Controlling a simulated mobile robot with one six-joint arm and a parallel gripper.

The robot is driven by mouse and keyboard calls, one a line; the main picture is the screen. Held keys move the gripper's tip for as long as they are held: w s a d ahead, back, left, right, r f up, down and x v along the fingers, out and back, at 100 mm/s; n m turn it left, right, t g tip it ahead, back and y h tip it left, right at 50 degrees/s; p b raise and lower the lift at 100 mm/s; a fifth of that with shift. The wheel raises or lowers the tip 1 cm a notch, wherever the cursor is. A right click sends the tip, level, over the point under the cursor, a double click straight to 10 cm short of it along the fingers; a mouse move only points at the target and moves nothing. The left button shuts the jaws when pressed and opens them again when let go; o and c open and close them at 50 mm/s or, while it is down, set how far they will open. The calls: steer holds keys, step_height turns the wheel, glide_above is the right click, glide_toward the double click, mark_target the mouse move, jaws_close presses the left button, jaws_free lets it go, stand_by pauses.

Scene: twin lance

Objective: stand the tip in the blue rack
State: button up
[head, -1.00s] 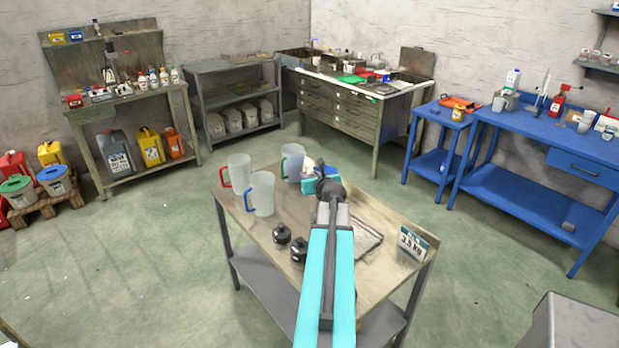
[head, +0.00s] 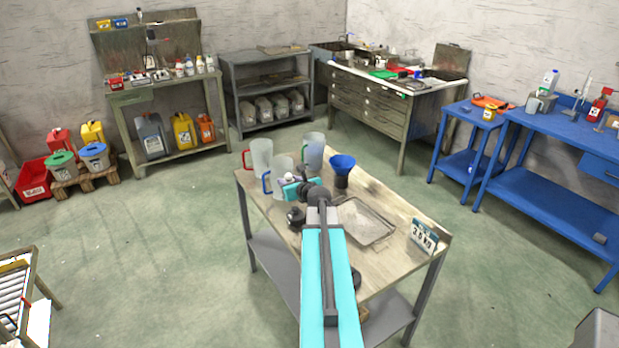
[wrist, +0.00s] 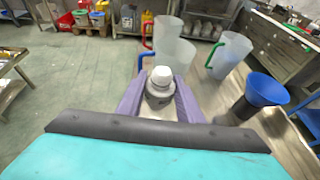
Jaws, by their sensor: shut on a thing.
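My gripper (wrist: 160,104) has purple fingers closed on the two sides of a small grey piece with a white rounded top (wrist: 161,78). I take this piece for the tip, but cannot be sure. It is held upright above the table, near the jugs. In the head view my gripper (head: 297,188) is small and partly hidden by my wrist, with the white top (head: 290,177) just showing. I cannot make out a blue rack in either view. A blue funnel (head: 342,164) stands in a dark holder on the table, right of my gripper; it also shows in the wrist view (wrist: 265,89).
Clear jugs with red (head: 261,154), blue (head: 281,172) and green (head: 313,150) handles stand close beyond my gripper. A blue bench (head: 556,186) stands far right. The floor left of the table is free.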

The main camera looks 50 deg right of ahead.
steer(key=w+a+f+n+y+b, duration=0.1)
steer(key=w+a+f+n+y, duration=0.15)
steer(key=a, duration=0.75)
steer(key=w+a+f+n+y+b, duration=0.2)
steer(key=w+a+f+y, duration=0.15)
steer(key=a, duration=0.65)
steer(key=w+a+f+n+y+b, duration=0.1)
steer(key=w+a+f+n+y, duration=0.2)
steer(key=a, duration=0.8)
steer(key=s+a+n+g+y+b, duration=0.1)
steer(key=s+a+n+g+y, duration=0.1)
steer(key=a, duration=0.9)
steer(key=s+a+n+g+y+b, duration=0.1)
steer(key=s+a+n+y, duration=0.3)
steer(key=a, duration=0.8)
steer(key=shift+s+r+n+g+y, duration=0.2)
steer(key=shift+r+n+g+y, duration=0.15)
steer(key=shift+n+g+y, duration=0.55)
